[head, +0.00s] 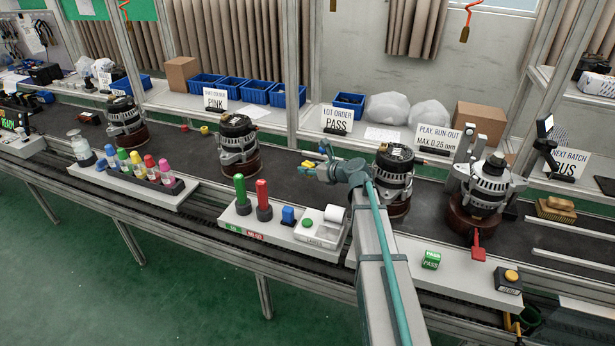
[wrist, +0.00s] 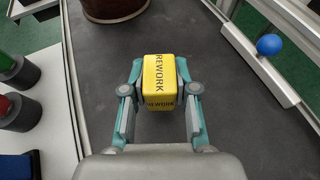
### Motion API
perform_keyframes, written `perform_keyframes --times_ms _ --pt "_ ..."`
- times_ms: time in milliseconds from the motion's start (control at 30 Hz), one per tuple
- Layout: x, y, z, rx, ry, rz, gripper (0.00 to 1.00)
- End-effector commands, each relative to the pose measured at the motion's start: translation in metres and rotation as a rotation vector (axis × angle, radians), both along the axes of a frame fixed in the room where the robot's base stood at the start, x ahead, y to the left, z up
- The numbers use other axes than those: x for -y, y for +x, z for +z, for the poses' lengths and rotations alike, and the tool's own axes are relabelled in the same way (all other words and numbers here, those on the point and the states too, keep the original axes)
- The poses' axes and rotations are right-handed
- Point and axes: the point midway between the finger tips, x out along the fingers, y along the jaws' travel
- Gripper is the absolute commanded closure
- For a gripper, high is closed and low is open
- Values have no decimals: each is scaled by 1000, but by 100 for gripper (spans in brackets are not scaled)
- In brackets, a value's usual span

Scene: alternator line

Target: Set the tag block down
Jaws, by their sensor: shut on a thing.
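A yellow tag block (wrist: 158,78) marked REWORK is between the two fingers of my gripper (wrist: 159,92) in the wrist view. The fingers are shut on its left and right sides. In the head view my gripper (head: 322,168) is over the dark belt (head: 300,181), between two alternators, with a bit of yellow at its tip. The gap between block and belt is hard to judge. A green tag block (head: 431,260) marked PASS sits on the pale front shelf at the right.
Alternators on round brown bases stand along the belt, one (head: 239,147) left of my gripper and one (head: 394,180) just right of it. A sign (head: 336,120) reads LOT ORDER PASS.

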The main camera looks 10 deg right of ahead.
Motion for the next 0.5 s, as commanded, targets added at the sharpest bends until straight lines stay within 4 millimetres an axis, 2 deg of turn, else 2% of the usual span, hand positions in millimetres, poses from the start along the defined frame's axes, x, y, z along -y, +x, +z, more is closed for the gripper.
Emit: perform_keyframes --times_ms 233,400,500 --pt "0 11 -16 -2 2 1 100" --pt "0 9 -37 -2 1 0 100" --pt "0 9 -42 0 0 0 100"
